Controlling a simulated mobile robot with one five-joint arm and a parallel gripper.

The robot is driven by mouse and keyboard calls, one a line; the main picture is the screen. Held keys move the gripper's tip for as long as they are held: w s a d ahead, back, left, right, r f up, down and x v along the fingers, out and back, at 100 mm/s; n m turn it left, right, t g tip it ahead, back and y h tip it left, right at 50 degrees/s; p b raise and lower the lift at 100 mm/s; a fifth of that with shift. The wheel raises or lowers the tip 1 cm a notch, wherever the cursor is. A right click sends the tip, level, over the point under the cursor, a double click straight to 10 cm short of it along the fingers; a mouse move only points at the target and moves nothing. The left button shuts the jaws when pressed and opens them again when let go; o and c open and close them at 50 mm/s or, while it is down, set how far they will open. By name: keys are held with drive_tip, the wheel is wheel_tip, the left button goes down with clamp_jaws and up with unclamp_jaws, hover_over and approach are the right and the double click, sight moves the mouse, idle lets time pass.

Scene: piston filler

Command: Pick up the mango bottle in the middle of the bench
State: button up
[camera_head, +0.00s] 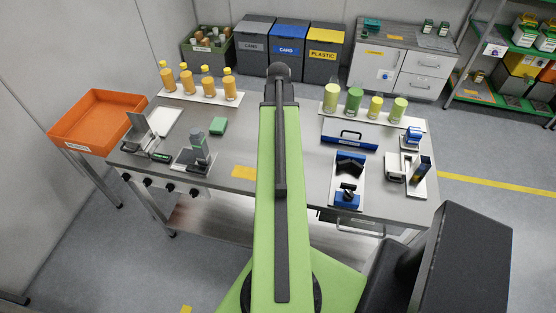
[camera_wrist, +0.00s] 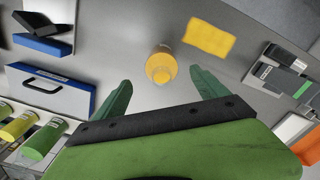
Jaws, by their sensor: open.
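The mango bottle (camera_wrist: 161,66) is yellow-orange with a round top. In the wrist view it stands on the grey bench between a yellow patch and the blue case. My gripper (camera_wrist: 160,78) is open, with its green fingers spread on either side of the bottle's line. I see a gap between the bottle and each finger. The fingers appear apart from it; their height relative to it is hard to tell. In the head view my green arm covers the middle of the bench and hides this bottle and my gripper.
The bench (camera_head: 290,125) carries several orange bottles (camera_head: 187,81) at back left and several green bottles (camera_head: 354,99) at back right. The yellow patch (camera_head: 244,172) lies left of my arm. A blue case (camera_head: 349,135) and small devices stand right. An orange tray (camera_head: 97,117) stands left.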

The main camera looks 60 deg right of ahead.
wheel_tip(320, 180, down, 5)
drive_tip(key=b, duration=0.5)
drive_tip(key=shift+w+a+f, duration=0.1)
drive_tip(key=shift+f, duration=0.05)
drive_tip(key=shift+r, duration=0.2)
clamp_jaws()
